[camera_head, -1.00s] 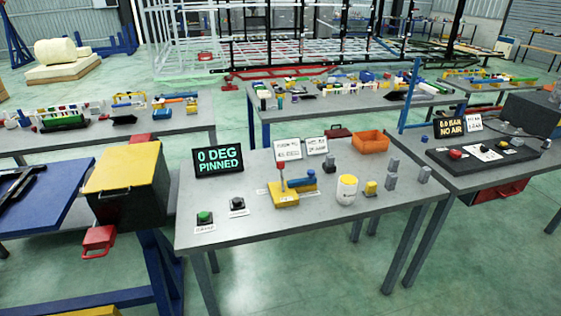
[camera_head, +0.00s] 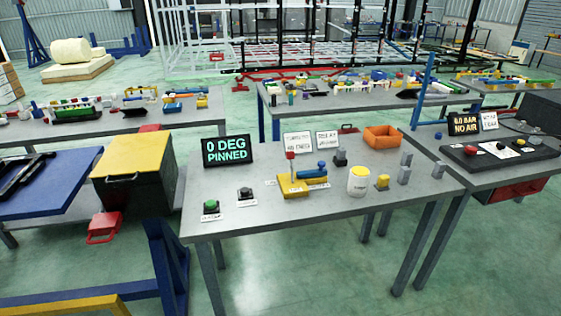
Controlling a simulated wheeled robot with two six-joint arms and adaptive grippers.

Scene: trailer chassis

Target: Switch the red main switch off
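No switch is plainly readable as the red main switch in the head view. A red knob (camera_head: 471,151) sits on a black panel (camera_head: 500,158) on the right-hand table, beside small white labels. Another red part is the red-tipped upright lever (camera_head: 290,157) on a yellow block (camera_head: 292,185) on the middle table. I cannot tell whether either one is the main switch or how it is set. Neither of my grippers is in view.
The middle table (camera_head: 265,212) holds a "0 DEG PINNED" display (camera_head: 227,151), a green button (camera_head: 211,206), a black button (camera_head: 245,193), a white tub (camera_head: 358,181) and an orange bin (camera_head: 382,136). A "0.0 BAR NO AIR" display (camera_head: 465,124) stands behind the black panel. Green floor lies in front.

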